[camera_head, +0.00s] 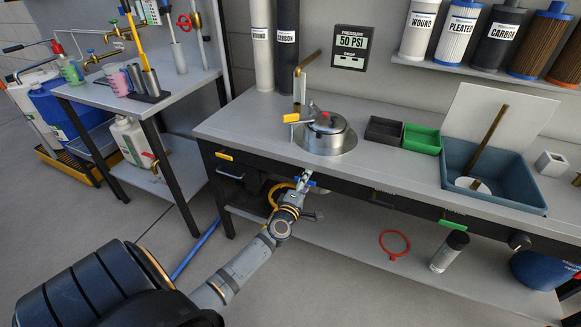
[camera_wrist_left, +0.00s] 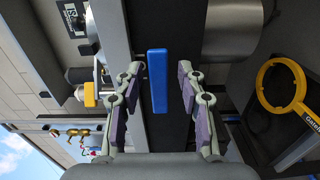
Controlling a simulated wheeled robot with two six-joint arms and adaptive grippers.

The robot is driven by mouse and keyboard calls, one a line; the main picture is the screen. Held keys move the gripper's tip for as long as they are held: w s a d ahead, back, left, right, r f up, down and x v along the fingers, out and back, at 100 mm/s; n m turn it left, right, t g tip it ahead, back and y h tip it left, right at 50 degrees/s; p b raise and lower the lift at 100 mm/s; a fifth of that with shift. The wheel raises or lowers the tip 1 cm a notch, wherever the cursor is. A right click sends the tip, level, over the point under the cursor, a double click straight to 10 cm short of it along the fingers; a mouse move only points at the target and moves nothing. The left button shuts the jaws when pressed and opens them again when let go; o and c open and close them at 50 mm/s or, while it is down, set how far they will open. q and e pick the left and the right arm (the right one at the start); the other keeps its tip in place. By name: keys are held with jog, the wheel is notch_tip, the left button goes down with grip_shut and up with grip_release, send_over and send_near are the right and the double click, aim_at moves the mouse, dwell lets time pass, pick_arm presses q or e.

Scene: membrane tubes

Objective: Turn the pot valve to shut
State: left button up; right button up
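A blue lever handle (camera_wrist_left: 157,80) stands between the two fingers of my left gripper (camera_wrist_left: 160,88) in the left wrist view. A gap shows on each side, so the gripper is open and not closed on the lever. In the head view my left gripper (camera_head: 303,180) is at the front edge of the bench, below the silver domed pot (camera_head: 327,127), and mostly covers the blue lever. A yellow lever (camera_head: 291,118) sits on the pipe beside the pot. I cannot tell from any marking which lever is the pot valve. My right gripper is not in view.
The bench (camera_head: 255,128) holds dark and green trays (camera_head: 422,138) and a blue-grey tub (camera_head: 490,195). A yellow ring wrench (camera_wrist_left: 282,85) hangs under the bench. A red ring (camera_head: 394,244) and a dark-capped cylinder (camera_head: 449,251) are on the lower shelf.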

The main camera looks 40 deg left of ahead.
pick_arm(q)
jog(key=m, duration=0.2)
jog(key=f+m+b, duration=0.1)
jog(key=m+b, duration=0.1)
jog(key=m, duration=0.1)
jog(key=shift+a+f+m, duration=0.2)
jog(key=shift+f+m, duration=0.1)
jog(key=shift+f, duration=0.1)
pick_arm(e)
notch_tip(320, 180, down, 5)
jog(key=b, duration=0.3)
pick_arm(q)
jog(key=s+d+m+p, duration=0.2)
jog(key=s+m, duration=0.6)
jog(key=s, duration=0.3)
notch_tip(320, 180, down, 12)
jog(key=s+d+m+g+h+p, duration=0.2)
jog(key=m+g+h+p, duration=0.15)
jog(key=m, duration=1.25)
jog(key=s+a+f+m+g+y+p, duration=0.1)
jog(key=s+a+f+m+g+y, duration=0.2)
jog(key=s+a+f+m, duration=0.4)
jog(key=shift+a+f+m+g+p, duration=0.35)
jog(key=shift+a+f+m+g, duration=0.35)
jog(key=shift+f+m+g, duration=0.2)
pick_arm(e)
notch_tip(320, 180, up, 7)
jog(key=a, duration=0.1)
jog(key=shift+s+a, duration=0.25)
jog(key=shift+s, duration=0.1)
